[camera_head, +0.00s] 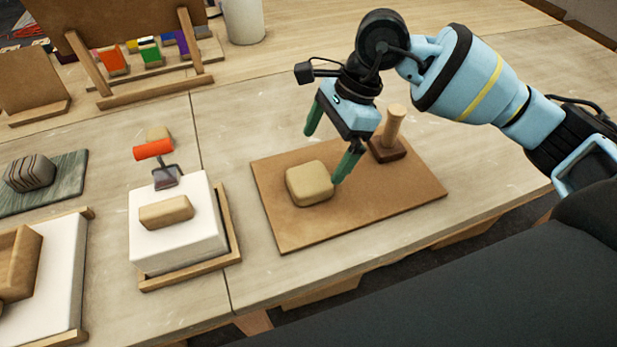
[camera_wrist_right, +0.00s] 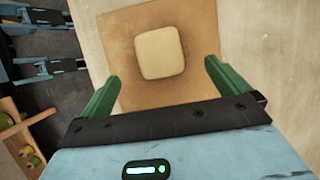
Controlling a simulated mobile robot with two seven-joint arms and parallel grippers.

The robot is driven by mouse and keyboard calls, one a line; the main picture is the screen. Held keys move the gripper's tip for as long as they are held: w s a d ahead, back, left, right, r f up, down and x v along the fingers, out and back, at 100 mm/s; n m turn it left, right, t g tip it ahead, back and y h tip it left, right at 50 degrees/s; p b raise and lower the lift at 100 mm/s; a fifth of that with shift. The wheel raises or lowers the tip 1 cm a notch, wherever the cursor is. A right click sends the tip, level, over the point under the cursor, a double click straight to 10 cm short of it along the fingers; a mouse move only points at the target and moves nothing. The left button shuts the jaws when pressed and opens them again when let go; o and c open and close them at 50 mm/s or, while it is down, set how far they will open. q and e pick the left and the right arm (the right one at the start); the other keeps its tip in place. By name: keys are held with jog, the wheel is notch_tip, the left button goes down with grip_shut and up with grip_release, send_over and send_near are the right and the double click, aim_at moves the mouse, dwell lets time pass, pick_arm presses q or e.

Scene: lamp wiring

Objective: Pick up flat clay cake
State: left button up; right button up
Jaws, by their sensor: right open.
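The flat clay cake (camera_head: 309,184) is a tan, rounded square block lying on a brown board (camera_head: 278,226) in the head view. In the right wrist view the cake (camera_wrist_right: 160,53) lies ahead of the fingers, roughly centred between them. My right gripper (camera_head: 331,150) has green fingers and is open and empty above the board, its fingers pointing down by the cake. In the right wrist view the open gripper (camera_wrist_right: 160,85) has one finger to each side. Contact with the cake cannot be told. My left gripper is not identifiable in the head view.
A wooden-handled stamp (camera_head: 392,135) stands on the board just behind my right gripper. A wooden rack (camera_head: 158,92) and white cup (camera_head: 243,20) stand behind.

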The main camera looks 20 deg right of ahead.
aim_at(312, 175)
jog(key=shift+a+f, duration=0.2)
jog(key=shift+f, duration=0.25)
jog(key=shift+a+f, duration=0.3)
jog(key=shift+f, duration=0.35)
jog(key=shift+p+x, duration=0.45)
jog(key=shift+x, duration=2.1)
pick_arm(q)
jog(key=shift+w+r, duration=0.25)
jog(key=shift+r, duration=0.25)
pick_arm(e)
jog(key=shift+s+d+f, duration=0.1)
jog(key=shift+d, duration=0.05)
jog(key=c, duration=1.4)
pick_arm(q)
jog(key=shift+f, duration=0.1)
jog(key=shift+s, duration=0.1)
